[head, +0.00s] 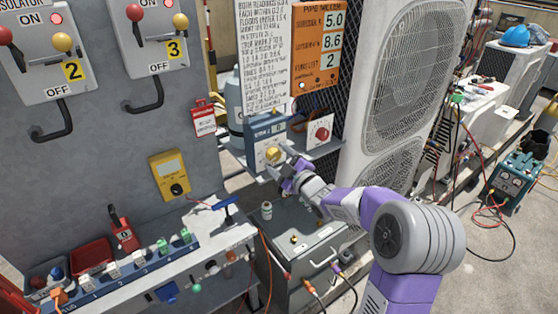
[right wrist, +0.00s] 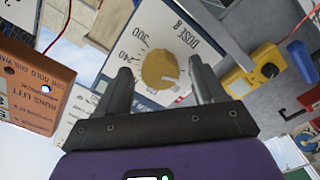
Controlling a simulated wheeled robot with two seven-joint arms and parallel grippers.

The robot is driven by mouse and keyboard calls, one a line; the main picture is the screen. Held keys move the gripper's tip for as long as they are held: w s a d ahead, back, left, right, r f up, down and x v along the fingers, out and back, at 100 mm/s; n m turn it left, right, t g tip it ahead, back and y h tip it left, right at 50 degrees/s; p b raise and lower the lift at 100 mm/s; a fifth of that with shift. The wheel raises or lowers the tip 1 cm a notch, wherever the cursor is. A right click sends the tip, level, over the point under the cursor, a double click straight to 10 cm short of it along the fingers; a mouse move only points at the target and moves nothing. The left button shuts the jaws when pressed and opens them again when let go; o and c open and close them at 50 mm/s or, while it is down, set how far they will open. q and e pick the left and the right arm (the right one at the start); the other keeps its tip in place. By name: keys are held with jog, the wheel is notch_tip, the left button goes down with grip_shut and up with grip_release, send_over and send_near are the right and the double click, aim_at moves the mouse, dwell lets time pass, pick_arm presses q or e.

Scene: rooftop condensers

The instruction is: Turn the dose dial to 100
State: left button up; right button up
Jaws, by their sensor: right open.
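The dose dial is a yellow round knob (head: 273,154) on the front of a blue-grey box (head: 257,143) on a small shelf. In the right wrist view the knob (right wrist: 160,69) sits on a white face with an upside-down label starting "DOSE" and marks including 300; I cannot read its setting for sure. My right gripper (head: 288,172) is at the box front. In the right wrist view its open fingers (right wrist: 160,75) stand on both sides of the knob; I cannot tell whether they touch it. My left gripper is not in view.
A red knob on a white panel (head: 321,132) stands right of the box. An orange readings board (head: 318,45) hangs above. A yellow meter (head: 170,176) is on the grey cabinet at left. A cluttered bench (head: 140,268) and a grey case (head: 310,240) lie below.

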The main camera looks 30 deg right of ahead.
jog(key=shift+c, duration=0.4)
jog(key=c, duration=1)
jog(key=shift+m, duration=0.3)
jog(key=m, duration=0.2)
jog(key=shift+m+b, duration=0.3)
jog(key=m, duration=0.3)
jog(key=shift+m, duration=0.3)
jog(key=m+p, duration=0.1)
jog(key=m, duration=0.2)
jog(key=shift+m, duration=0.3)
jog(key=m+p, duration=0.1)
jog(key=m, duration=0.3)
jog(key=shift+m, duration=0.3)
